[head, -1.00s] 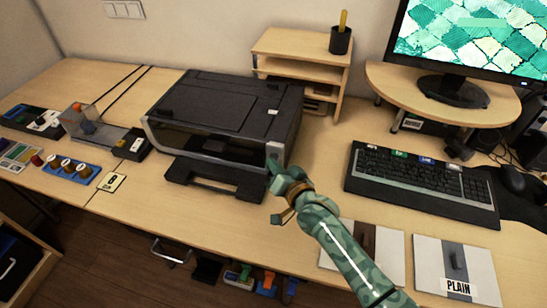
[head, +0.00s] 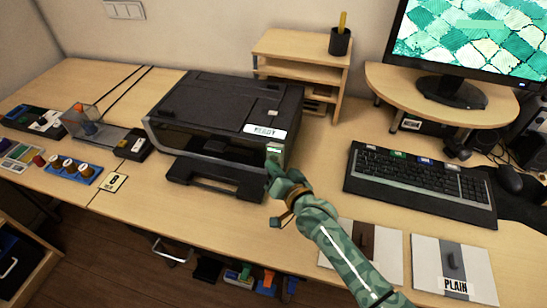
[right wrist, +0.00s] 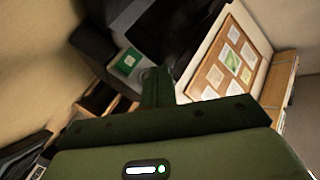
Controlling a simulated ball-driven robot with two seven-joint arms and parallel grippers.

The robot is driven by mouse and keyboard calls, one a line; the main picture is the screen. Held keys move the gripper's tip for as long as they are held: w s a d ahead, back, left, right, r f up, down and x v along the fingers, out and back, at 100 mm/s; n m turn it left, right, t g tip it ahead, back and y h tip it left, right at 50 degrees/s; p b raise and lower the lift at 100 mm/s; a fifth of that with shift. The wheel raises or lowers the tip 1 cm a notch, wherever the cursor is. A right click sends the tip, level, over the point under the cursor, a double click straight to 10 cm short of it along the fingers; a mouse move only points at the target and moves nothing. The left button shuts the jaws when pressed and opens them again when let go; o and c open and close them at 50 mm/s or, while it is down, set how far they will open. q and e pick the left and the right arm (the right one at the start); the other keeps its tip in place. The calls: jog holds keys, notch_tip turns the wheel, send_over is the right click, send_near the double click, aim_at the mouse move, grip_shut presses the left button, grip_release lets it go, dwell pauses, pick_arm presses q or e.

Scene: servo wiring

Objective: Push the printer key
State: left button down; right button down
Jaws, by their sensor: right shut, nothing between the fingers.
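The black printer (head: 212,148) stands on the desk, left of the middle in the head view. Its key (head: 275,150) is on a pale panel at the front right corner and shows green. In the right wrist view the green key (right wrist: 127,62) sits just left of my fingertips. A white "READY" label (head: 265,131) shows above the key. My right gripper (head: 273,172) is shut and empty, just in front of and below the key. It looks slightly apart from the key, though contact is hard to judge. My left gripper is out of view.
A wooden shelf (head: 290,46) with a pen cup (head: 340,41) stands behind the printer. The keyboard (head: 420,180) and a "PLAIN" card (head: 455,265) lie to the right. Coloured parts and a clear box (head: 83,122) are at left. The desk before the printer is mostly clear.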

jog(key=s+a+p, duration=0.2)
jog(key=s+p, duration=0.1)
jog(key=s, duration=0.2)
jog(key=shift+s+p, duration=0.35)
